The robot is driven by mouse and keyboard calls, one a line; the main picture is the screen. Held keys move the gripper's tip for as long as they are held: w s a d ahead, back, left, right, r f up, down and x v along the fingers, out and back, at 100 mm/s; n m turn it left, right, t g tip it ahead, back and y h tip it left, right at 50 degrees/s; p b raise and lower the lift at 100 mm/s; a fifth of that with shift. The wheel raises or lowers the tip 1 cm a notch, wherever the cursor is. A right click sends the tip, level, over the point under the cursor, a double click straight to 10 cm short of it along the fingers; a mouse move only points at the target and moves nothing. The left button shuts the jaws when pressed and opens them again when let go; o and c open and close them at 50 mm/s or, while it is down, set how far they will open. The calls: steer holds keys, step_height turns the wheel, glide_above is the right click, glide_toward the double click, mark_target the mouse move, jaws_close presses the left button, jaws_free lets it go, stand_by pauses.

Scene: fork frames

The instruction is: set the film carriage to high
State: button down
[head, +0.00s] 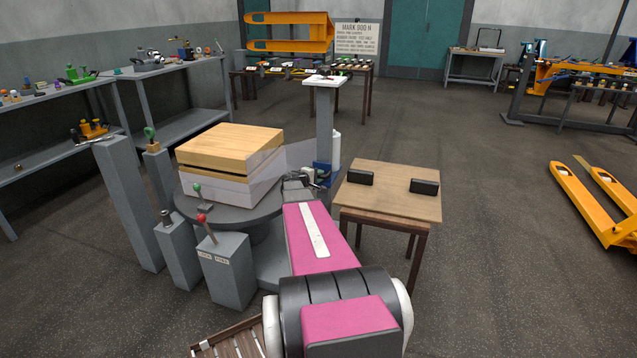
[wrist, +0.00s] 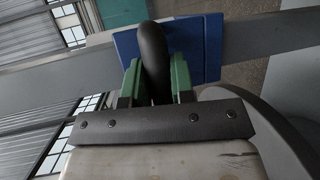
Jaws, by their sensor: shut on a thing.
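The film carriage (head: 322,168) is a blue block low on the upright grey mast (head: 325,115), with a white film roll behind it to the right. In the wrist view the blue carriage plate (wrist: 205,45) fills the upper middle, with the grey mast running across behind it. My gripper (wrist: 156,78) has green fingers, shut on the carriage's thick black handle (wrist: 153,45), one on each side. In the head view my gripper (head: 312,177) is at the carriage, small and partly hidden by my arm.
A wooden-topped, wrapped load (head: 230,150) stands on the round turntable (head: 250,213) left of the mast. A wooden table (head: 395,195) with two black blocks stands to the right. Grey lever posts (head: 228,270) stand in front left. Floor further right is clear up to a yellow pallet truck (head: 590,210).

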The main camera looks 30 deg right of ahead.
steer(key=c, duration=1)
jaws_free()
steer(key=v, duration=1.1)
steer(key=s+a+f+m+g+y, duration=0.1)
steer(key=s+a+y, duration=0.4)
steer(key=a, duration=0.6)
steer(key=s+a+f+m+g+y, duration=0.2)
steer(key=s+a+f+y, duration=0.2)
steer(key=s+a, duration=0.5)
steer(key=s+a+f+m+g+y, duration=0.1)
steer(key=s+a+y, duration=0.5)
steer(key=a, duration=0.8)
steer(key=shift+s+f+g, duration=0.4)
steer(key=shift+s+f, duration=0.15)
steer(key=shift+f, duration=0.35)
